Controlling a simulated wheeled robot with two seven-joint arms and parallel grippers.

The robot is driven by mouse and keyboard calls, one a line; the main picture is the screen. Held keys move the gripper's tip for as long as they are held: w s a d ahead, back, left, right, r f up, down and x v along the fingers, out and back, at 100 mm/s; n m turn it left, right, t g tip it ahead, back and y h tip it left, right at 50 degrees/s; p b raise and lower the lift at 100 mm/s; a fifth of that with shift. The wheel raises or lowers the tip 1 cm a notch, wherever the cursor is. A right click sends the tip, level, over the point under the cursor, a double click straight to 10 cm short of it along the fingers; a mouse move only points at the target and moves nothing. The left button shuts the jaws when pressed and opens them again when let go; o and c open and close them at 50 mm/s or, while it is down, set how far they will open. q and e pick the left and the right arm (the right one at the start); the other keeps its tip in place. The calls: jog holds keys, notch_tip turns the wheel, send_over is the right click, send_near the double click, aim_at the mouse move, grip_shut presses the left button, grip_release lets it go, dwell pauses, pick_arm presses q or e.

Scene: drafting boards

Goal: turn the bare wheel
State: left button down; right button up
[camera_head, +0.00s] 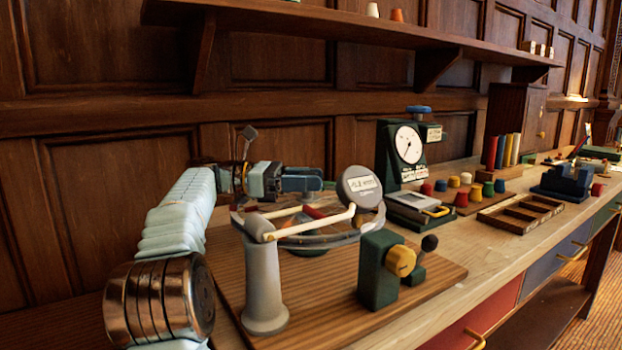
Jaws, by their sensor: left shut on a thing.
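A grey ring-shaped wheel (335,238) lies nearly flat over a wooden board, beside a grey post (264,285). Cream rods and a red bar cross it. No cover shows on the ring. My right gripper is not in view.
A dial gauge with a blue top (418,109) stands behind. Coloured pegs and a wooden tray (521,212) lie to the right. A shelf (330,25) runs above.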

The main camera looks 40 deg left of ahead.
pick_arm(q)
jog(key=shift+m+g+h, duration=0.3)
jog(key=shift+m+g, duration=0.1)
jog(key=shift+g, duration=0.1)
jog(key=c, duration=0.6)
grip_release()
jog(key=shift+v, duration=3.8)
